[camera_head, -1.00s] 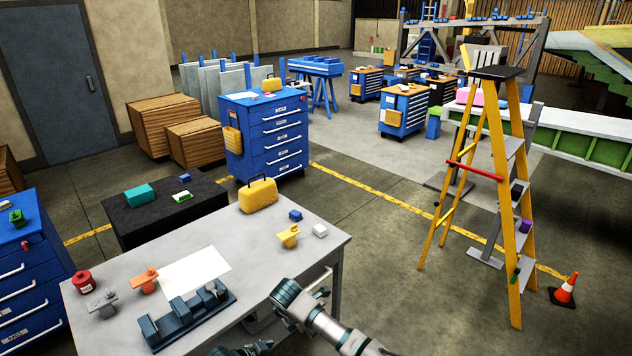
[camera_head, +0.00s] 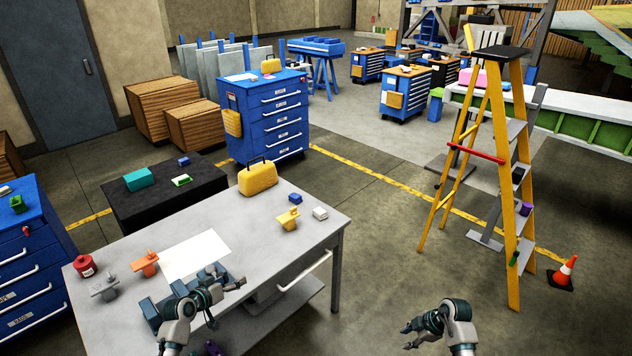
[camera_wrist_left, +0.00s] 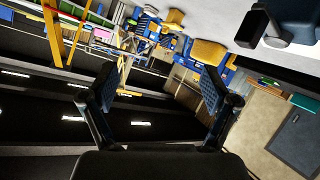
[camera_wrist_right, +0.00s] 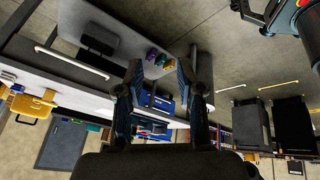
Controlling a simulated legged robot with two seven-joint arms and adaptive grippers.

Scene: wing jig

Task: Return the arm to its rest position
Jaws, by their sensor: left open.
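My left gripper (camera_head: 230,287) is over the near part of the grey workbench in the head view, in front of the dark blue fixture. In the left wrist view its two fingers (camera_wrist_left: 158,88) are spread with nothing between them. My right gripper (camera_head: 408,333) is at the lower right, over open floor and to the right of the workbench. In the right wrist view its fingers (camera_wrist_right: 158,75) stand apart with nothing held.
The grey workbench (camera_head: 300,235) carries a dark blue fixture (camera_head: 150,314), partly hidden by my left arm, a white sheet (camera_head: 195,255), a yellow case (camera_head: 258,178) and small parts. A yellow ladder (camera_head: 515,200) and orange cone (camera_head: 563,275) stand right. Floor between bench and ladder is clear.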

